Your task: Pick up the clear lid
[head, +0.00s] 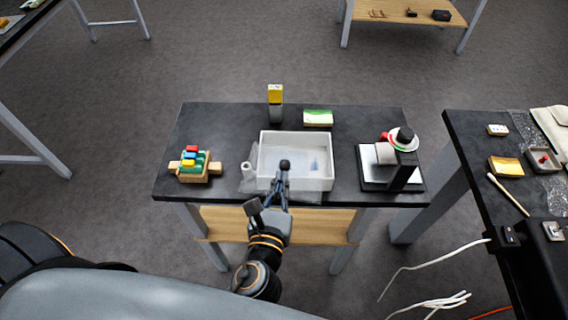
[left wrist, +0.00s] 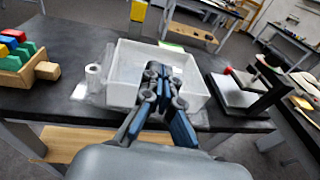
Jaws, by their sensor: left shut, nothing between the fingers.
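A see-through piece that looks like the clear lid (head: 250,184) lies on the dark table at the front left of a white tray (head: 326,184). Its outline is faint, and I cannot tell its full extent. It also shows faintly left of the tray in the left wrist view (left wrist: 83,92). My left gripper (head: 284,165) is shut and empty, over the front part of the tray in the head view. In the left wrist view its fingers (left wrist: 158,72) are together in front of the tray and hide part of it. My right gripper is not in view.
A small white roll (head: 246,167) stands left of the tray. A wooden holder with coloured blocks (head: 194,168) is at the left. A black stand (head: 403,175) is at the right.

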